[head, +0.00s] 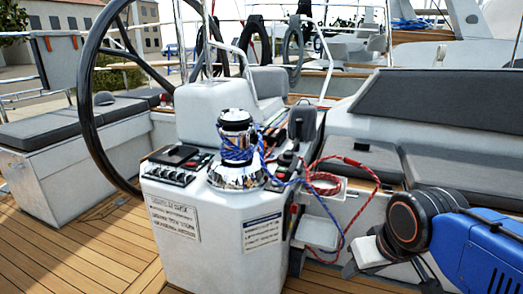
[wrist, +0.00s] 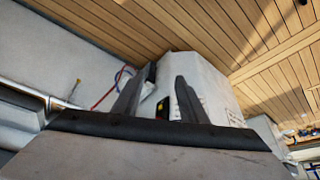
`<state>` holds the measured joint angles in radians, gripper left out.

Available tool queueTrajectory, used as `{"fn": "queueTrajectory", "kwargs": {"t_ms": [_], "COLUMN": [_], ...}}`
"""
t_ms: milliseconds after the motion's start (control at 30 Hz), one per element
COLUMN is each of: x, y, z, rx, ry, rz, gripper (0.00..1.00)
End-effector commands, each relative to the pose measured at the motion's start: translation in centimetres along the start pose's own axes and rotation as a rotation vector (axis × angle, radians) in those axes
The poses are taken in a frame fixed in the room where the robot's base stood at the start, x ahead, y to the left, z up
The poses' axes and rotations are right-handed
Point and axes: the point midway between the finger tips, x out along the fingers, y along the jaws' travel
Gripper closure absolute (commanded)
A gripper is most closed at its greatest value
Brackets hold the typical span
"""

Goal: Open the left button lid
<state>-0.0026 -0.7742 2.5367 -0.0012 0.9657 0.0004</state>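The white console (head: 215,235) stands in the middle of the head view, with a chrome winch (head: 236,150) wrapped in blue rope on top. A black panel with a row of switches (head: 172,168) is left of the winch. Small controls and a black lever (head: 290,150) are on its right. I cannot make out which part is the left button lid. My gripper (wrist: 160,82) is open in the wrist view, its two dark fingers apart with nothing held between them. The console (wrist: 205,75) is beyond the fingers. My arm is low at the right in the head view.
A large black steering wheel (head: 88,75) stands left of the console. Red rope (head: 368,172) hangs at the console's right side. Grey-cushioned seats (head: 430,105) line the right. Wooden deck (head: 100,245) at the front left is clear.

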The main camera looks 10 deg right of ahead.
Motion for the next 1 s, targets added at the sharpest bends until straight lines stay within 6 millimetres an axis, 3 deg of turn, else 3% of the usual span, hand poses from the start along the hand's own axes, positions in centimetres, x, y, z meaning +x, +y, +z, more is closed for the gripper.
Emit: {"fn": "queueTrajectory", "kwargs": {"t_ms": [267, 567, 800, 1000], "x": [1.3, 3.0, 4.1, 5.0], "y": [-1.2, -3.3, -4.0, -3.2], "z": [-0.9, -4.1, -8.3, -12.7], "rx": [0.218, 0.619, 0.933, 1.185], "ry": [-0.145, -0.392, -0.576, -0.719], "rz": [-0.083, -0.251, -0.401, -0.541], "gripper": [0.62, 0.62, 0.62, 0.62]}}
